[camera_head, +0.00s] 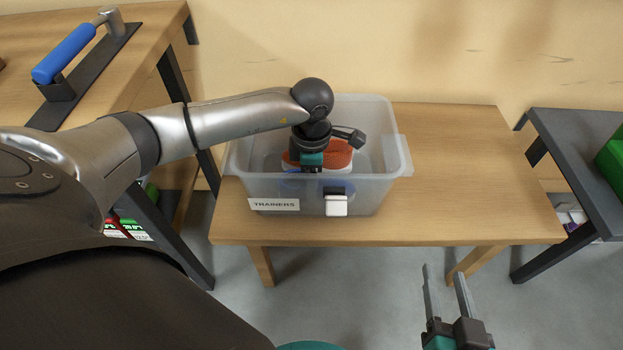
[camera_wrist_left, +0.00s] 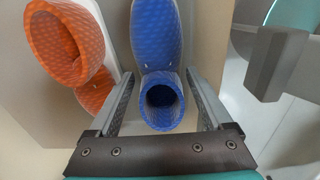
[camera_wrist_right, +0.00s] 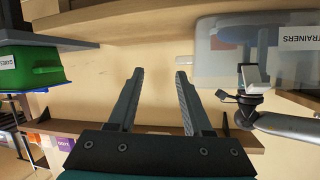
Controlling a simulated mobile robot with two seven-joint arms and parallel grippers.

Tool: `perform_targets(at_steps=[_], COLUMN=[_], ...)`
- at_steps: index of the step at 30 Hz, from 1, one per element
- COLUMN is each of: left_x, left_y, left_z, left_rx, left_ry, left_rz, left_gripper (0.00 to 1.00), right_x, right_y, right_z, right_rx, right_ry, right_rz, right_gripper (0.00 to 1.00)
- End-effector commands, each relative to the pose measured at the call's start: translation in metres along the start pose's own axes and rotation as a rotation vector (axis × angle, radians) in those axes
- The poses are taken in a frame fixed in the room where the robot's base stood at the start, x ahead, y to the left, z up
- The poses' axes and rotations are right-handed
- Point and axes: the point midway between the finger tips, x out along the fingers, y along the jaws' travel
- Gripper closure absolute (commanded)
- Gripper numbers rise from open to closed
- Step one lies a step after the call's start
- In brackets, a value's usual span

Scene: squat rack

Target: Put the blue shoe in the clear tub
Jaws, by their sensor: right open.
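The clear tub (camera_head: 262,187) stands on the wooden bench, with a white "TRAINERS" label on its front. My left arm reaches over it and my left gripper (camera_wrist_left: 160,72) is down inside, its fingers hidden in the head view. In the left wrist view the blue shoe (camera_wrist_left: 157,38) lies between the spread fingers, with a gap on each side. Blue shows dimly through the tub's front wall in the head view. An orange shoe (camera_head: 338,155) is also in the tub, beside the blue one. My right gripper (camera_head: 445,272) is open and empty in front of the bench.
The wooden bench (camera_head: 450,180) is clear right of the tub. A grey table (camera_head: 585,150) with a green box (camera_head: 610,160) stands at the right. A wooden table (camera_head: 130,60) at the left holds a blue-handled tool (camera_head: 65,52). A wall closes the back.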

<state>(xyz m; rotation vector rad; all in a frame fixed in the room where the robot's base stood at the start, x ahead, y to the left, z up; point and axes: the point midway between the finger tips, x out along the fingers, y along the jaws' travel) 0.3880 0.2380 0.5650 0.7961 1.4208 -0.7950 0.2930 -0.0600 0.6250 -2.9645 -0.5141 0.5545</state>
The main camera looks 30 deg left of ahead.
Motion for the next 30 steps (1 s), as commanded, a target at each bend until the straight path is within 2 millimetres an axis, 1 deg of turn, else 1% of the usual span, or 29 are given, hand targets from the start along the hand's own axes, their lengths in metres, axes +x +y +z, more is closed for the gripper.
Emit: perform_targets(at_steps=[8,13,22,30], left_x=[0.0,-0.005,-0.025,-0.043], left_y=[0.0,0.0,0.0,0.0], left_z=[0.0,0.0,0.0,0.0], left_rx=[0.0,0.0,0.0,0.0], left_ry=[0.0,0.0,0.0,0.0], left_rz=[0.0,0.0,0.0,0.001], left_gripper=[0.14,0.14,0.14,0.14], right_x=[0.0,0.0,-0.006,-0.019], right_y=[0.0,0.004,0.019,0.035], right_z=[0.0,-0.001,0.006,0.013], right_rx=[-0.001,-0.008,-0.03,-0.043], right_ry=[-0.002,-0.035,-0.199,-0.361], right_rz=[0.001,0.01,0.052,0.098], right_gripper=[0.5,0.5,0.5,0.5])
